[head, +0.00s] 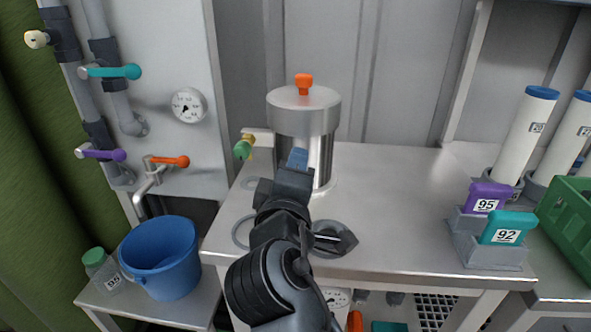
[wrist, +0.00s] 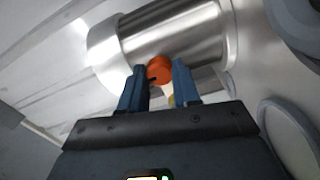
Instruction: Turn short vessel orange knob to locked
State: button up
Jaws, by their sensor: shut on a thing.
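The short steel vessel (head: 305,120) stands upright on the bench with a wide lid. An orange knob (head: 304,84) sits on top of the lid. In the wrist view the vessel (wrist: 180,40) appears sideways, and a round orange knob (wrist: 160,70) shows on its side, between my fingertips. My gripper (head: 298,158) is at the front of the vessel's lower body, and its blue fingers (wrist: 160,80) are shut on this side knob. My gripper hides the side knob in the head view. Any lock marking is too small to see.
A green-handled valve (head: 243,148) sticks out left of the vessel. Purple (head: 488,197) and teal (head: 508,228) labelled blocks stand in a grey holder at the right, near white cylinders (head: 525,130) and a green crate (head: 570,215). The bench right of the vessel is clear. A blue bucket (head: 165,260) stands lower left.

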jog(key=shift+f, duration=0.1)
jog(key=o, duration=1.1)
jog(key=shift+c, duration=0.2)
jog(key=s, duration=0.8)
jog(key=shift+a, duration=0.1)
